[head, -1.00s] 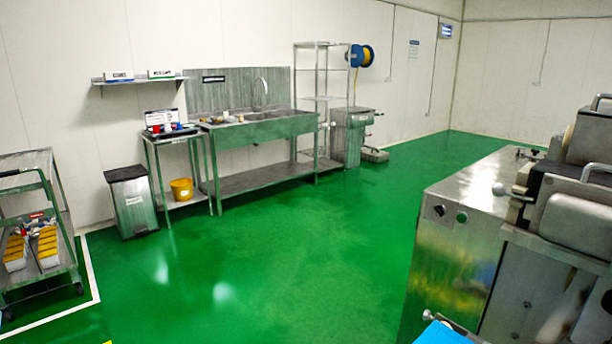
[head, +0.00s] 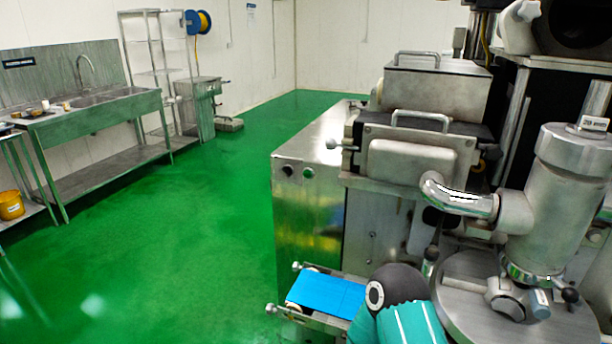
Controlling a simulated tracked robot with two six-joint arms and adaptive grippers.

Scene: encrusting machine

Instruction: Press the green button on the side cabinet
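The side cabinet (head: 308,222) is a shiny steel box left of the middle of the encrusting machine. On the upper part of its front face sit a black knob (head: 287,170) and, to its right, a small round green button (head: 308,172). Nothing covers the button. A teal and dark grey part of my arm shows at the bottom, below and right of the cabinet. Neither gripper shows in the head view.
A short blue conveyor belt (head: 327,294) juts out below the cabinet. A steel hopper pipe (head: 458,198) and a round steel table (head: 500,308) stand at the right. A sink bench (head: 100,112) lines the left wall. The green floor (head: 190,240) between is clear.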

